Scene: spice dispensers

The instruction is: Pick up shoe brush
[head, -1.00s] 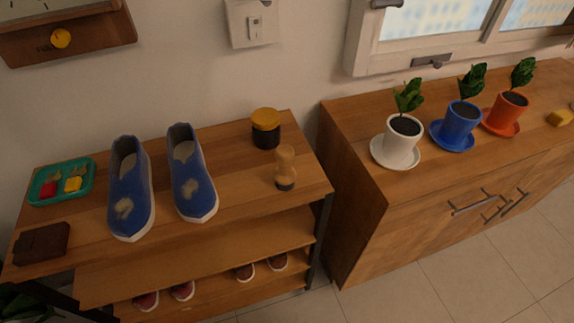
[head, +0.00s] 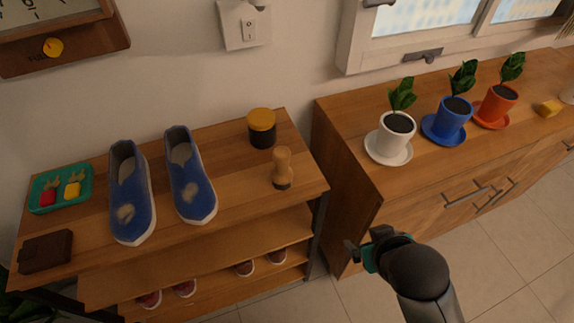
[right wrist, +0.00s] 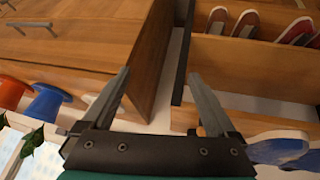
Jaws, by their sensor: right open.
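The shoe brush (head: 282,168), with a rounded wooden handle and dark bristles, stands upright near the right end of the shoe rack top (head: 240,190). My right gripper (head: 362,255) is in front of the cabinet, to the right of and lower in the picture than the brush, and apart from it. In the right wrist view its two fingers (right wrist: 160,95) are spread with nothing between them. My left gripper is not in view.
Blue shoes (head: 191,180) and a yellow-lidded jar (head: 262,128) share the rack top with a green tray (head: 90,185) and brown wallet (head: 46,251). The cabinet (head: 350,180) with potted plants stands right of the rack. Red shoes (head: 243,268) sit on the lower shelf.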

